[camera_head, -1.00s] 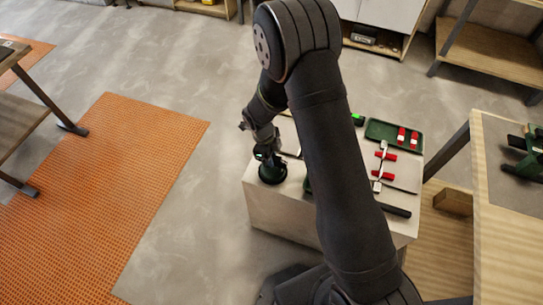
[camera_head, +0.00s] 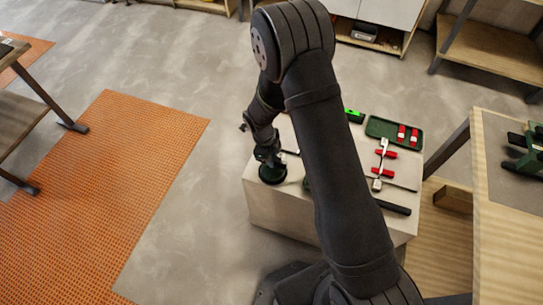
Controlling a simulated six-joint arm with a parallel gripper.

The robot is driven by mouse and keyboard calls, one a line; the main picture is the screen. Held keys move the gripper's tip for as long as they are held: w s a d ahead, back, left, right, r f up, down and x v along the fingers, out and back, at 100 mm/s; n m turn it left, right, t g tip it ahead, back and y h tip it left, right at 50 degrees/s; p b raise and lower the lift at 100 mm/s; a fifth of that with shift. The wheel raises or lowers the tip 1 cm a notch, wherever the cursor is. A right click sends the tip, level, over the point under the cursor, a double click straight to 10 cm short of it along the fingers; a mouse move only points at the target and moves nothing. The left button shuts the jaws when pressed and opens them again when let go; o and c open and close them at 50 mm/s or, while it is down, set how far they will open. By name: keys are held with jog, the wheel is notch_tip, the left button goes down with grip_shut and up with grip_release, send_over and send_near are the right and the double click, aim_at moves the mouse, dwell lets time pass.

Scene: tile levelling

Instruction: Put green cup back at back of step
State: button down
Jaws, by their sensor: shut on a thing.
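The green cup (camera_head: 272,175) is a dark green, round piece at the left front corner of the pale step (camera_head: 290,212). My gripper (camera_head: 269,158) points down from above and is shut on the top of the cup. The fingers are small and dark here, so the exact grip is hard to see. The cup looks upright and at the level of the step top; I cannot tell whether it touches it. My own arm hides the middle of the step.
A green tray (camera_head: 381,127) with red pieces lies at the step's back right. A bar with red clamps (camera_head: 382,160), a black bar (camera_head: 394,208) and a bright green tool (camera_head: 354,116) also lie on the step. A wooden table (camera_head: 500,230) stands to the right.

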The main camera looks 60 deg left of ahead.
jog(key=shift+f, duration=0.35)
jog(key=c, duration=0.9)
grip_release()
jog(key=shift+r, duration=4.05)
jog(key=shift+f, duration=0.1)
notch_tip(320, 180, down, 8)
jog(key=shift+r, duration=0.1)
